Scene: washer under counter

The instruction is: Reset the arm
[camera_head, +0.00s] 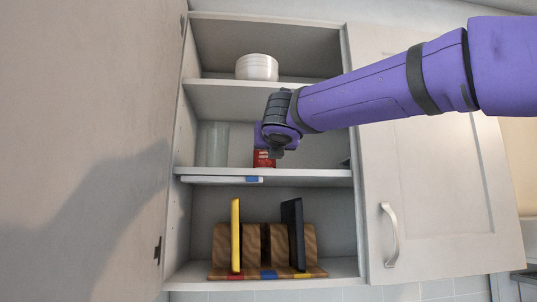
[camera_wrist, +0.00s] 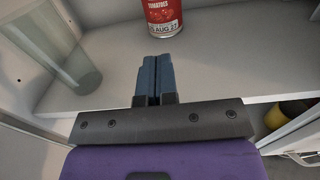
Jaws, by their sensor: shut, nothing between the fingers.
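My purple arm reaches in from the right in the head view, across the open wall cabinet. In the wrist view my gripper (camera_wrist: 157,68) is shut, its two blue fingers side by side with nothing between them. It is at the front of the middle shelf (camera_wrist: 215,75). A red tomato can (camera_wrist: 163,14) stands on that shelf just beyond the fingertips, with a visible gap. In the head view the can (camera_head: 264,160) is partly hidden by my wrist. The gripper's fingers are hard to make out in the head view.
A clear glass (camera_head: 217,145) stands left of the can. White stacked bowls (camera_head: 257,68) sit on the top shelf. The bottom shelf holds a wooden rack (camera_head: 254,245) with a yellow board (camera_head: 236,235) and a black board (camera_head: 293,230).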

